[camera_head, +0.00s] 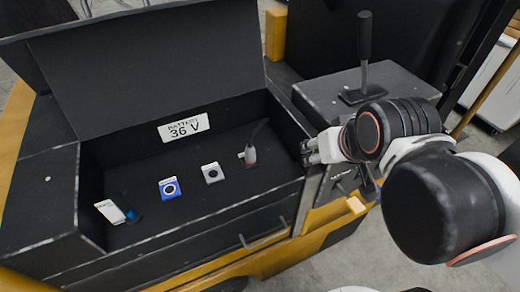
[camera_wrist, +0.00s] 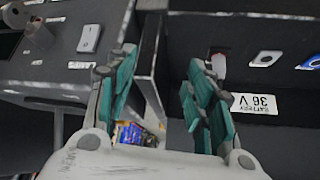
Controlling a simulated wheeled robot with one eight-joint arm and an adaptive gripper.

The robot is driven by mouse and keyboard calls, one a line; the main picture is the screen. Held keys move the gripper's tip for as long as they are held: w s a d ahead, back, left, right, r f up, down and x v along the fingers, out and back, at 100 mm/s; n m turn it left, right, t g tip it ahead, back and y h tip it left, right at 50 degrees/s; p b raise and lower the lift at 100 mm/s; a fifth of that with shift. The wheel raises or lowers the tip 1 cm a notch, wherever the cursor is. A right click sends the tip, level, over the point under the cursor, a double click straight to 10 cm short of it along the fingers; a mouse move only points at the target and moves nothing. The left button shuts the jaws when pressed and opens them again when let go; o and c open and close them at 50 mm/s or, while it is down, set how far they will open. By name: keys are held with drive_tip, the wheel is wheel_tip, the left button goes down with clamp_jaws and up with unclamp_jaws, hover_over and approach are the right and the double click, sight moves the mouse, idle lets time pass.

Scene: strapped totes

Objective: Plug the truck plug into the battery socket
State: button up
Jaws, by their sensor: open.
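The open black battery box (camera_head: 125,150) carries a "BATTERY 36 V" label (camera_head: 185,127). Inside are a blue-framed socket (camera_head: 169,188) and a grey-white socket (camera_head: 211,172). A pale grey plug (camera_head: 249,155) with a dark cable and a reddish end is at the box's right. A small blue plug (camera_head: 132,215) lies beside a white tag (camera_head: 110,211) at the left. I cannot read which plug is the truck's. My gripper (camera_head: 309,151) is open and empty at the box's right edge, apart from the pale plug. In the wrist view, my gripper (camera_wrist: 160,65) straddles the box's side wall in the picture.
The raised black lid (camera_head: 150,65) stands behind the box. A lever (camera_head: 364,50) rises from a dark console (camera_head: 375,85) at the right. A handle (camera_head: 262,238) is on the box's front. The space above the sockets is clear.

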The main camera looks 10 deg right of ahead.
drive_tip(key=shift+w+a+r+m+p, duration=0.75)
drive_tip(key=shift+w+r+m+p, duration=0.15)
drive_tip(key=shift+w+r, duration=0.15)
drive_tip(key=m+g+p, duration=0.7)
drive_tip(key=m+p, duration=0.3)
drive_tip(key=m, duration=0.3)
hover_over(250, 141)
drive_tip(key=shift+w+f, duration=0.1)
drive_tip(key=shift+f, duration=0.1)
wheel_tip(250, 141, down, 8)
drive_tip(key=shift+f+b, duration=0.2)
drive_tip(key=shift+b, duration=0.55)
drive_tip(key=shift+d, duration=0.1)
